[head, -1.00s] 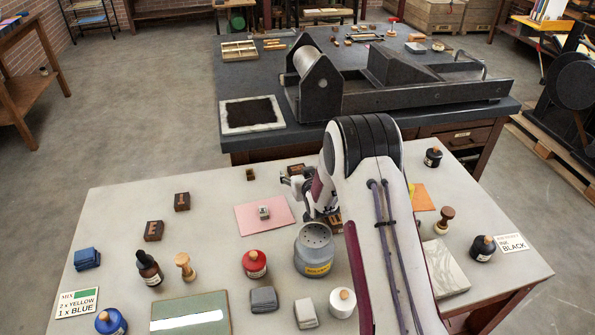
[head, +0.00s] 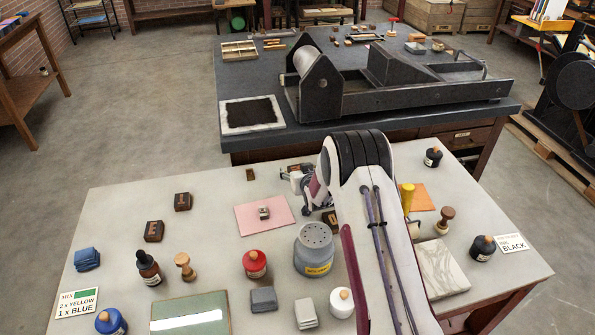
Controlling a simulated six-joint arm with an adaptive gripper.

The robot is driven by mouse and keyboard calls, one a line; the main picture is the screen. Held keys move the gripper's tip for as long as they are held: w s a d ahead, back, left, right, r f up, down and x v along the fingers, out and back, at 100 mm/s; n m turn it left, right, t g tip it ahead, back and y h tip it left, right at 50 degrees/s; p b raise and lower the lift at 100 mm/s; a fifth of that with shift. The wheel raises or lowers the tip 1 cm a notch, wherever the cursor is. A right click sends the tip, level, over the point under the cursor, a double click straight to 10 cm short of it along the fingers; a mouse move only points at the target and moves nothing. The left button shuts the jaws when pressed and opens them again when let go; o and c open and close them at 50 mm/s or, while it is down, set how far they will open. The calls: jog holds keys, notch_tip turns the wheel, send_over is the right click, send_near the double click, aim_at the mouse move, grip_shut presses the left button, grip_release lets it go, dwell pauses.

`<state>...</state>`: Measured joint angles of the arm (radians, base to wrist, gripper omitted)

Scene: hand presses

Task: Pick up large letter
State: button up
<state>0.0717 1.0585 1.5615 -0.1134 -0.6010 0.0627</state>
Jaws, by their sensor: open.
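Two dark wooden letter blocks lie on the left of the near table: one farther back (head: 183,201) and one nearer (head: 153,231), each with a paler letter on top. Another dark block (head: 330,220) shows beside my arm, partly hidden by it. A small metal block (head: 264,213) sits on the pink pad (head: 283,220), and a tiny brown block (head: 250,174) lies at the back edge. My gripper (head: 308,208) is open, near the pink pad's right edge and close to the partly hidden block. My arm hides part of the gripper; contact with the block cannot be told.
A grey tin (head: 314,250), red ink bottle (head: 255,264), wooden stamp (head: 185,266) and dark dropper bottle (head: 148,268) stand in front. A marble slab (head: 441,268) and yellow object (head: 407,197) are right of my arm. The table is clear around the left blocks.

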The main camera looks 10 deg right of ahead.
dwell(0.3)
jog(key=c, duration=1.2)
jog(key=shift+r, duration=0.2)
jog(key=shift+r, duration=4.85)
